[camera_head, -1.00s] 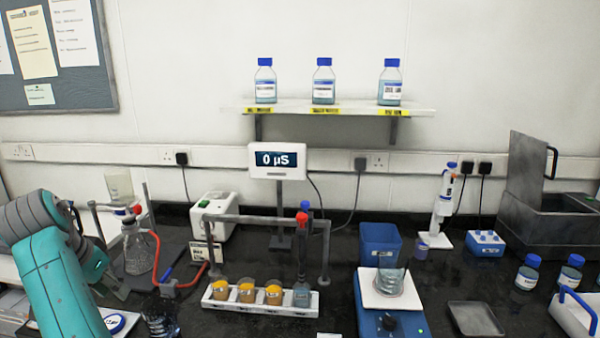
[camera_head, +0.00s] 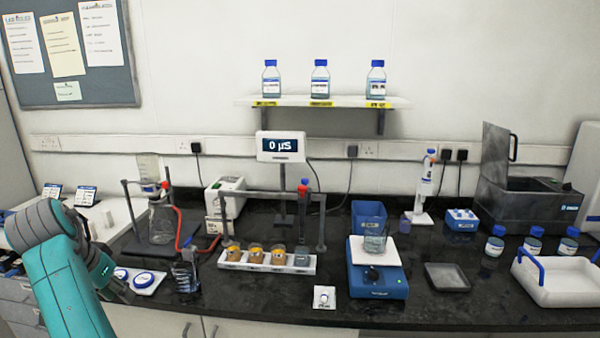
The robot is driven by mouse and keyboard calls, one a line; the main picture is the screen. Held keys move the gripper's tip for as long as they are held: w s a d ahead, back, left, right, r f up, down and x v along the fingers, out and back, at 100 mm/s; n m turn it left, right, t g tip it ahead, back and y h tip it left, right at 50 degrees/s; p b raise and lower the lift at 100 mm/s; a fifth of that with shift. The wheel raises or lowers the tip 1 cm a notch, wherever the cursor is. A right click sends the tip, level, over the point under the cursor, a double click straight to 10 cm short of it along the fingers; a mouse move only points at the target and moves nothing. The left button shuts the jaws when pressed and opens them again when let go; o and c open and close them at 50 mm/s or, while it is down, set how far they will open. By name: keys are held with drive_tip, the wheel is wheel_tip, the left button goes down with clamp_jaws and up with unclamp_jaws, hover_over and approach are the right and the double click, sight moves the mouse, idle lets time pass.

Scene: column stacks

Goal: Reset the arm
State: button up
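My teal and grey arm comes in at the lower left of the head view. My gripper (camera_head: 122,291) is at the arm's end, in front of the bench's left part, near the white pad with round blue-rimmed discs (camera_head: 140,279). It is small and dark here, and I cannot make out whether its fingers are open or shut. I see no object clearly held in it.
A dark wire stand (camera_head: 186,277) is right of my gripper.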

drive_tip(key=w+d+f+t, duration=0.1)
drive_tip(key=d+f, duration=0.4)
drive_tip(key=f, duration=0.3)
drive_tip(key=w+d+f+n+y, duration=0.15)
drive_tip(key=d+f, duration=0.25)
drive_tip(key=f, duration=0.5)
drive_tip(key=w+d+f+t, duration=0.1)
drive_tip(key=w+d+f, duration=0.1)
drive_tip(key=d+f, duration=0.45)
drive_tip(key=s+d+f+t, duration=0.1)
drive_tip(key=s+d+f, duration=0.4)
drive_tip(key=d+f, duration=0.4)
drive_tip(key=s+d+f+t, duration=0.1)
drive_tip(key=s+d+f, duration=0.4)
drive_tip(key=d+f, duration=0.45)
drive_tip(key=s+d+r+t+y, duration=0.1)
drive_tip(key=s+d, duration=0.7)
drive_tip(key=s, duration=0.3)
drive_tip(key=s+d+r+t, duration=0.1)
drive_tip(key=s+d+t, duration=0.1)
drive_tip(key=s+d, duration=0.75)
drive_tip(key=s+d+r+t+h, duration=0.1)
drive_tip(key=s+d+r, duration=0.1)
drive_tip(key=s+r, duration=0.8)
drive_tip(key=s+d+r+t+h, duration=0.1)
drive_tip(key=s+d+r+t, duration=0.1)
drive_tip(key=s+r, duration=0.8)
drive_tip(key=shift+d, duration=0.7)
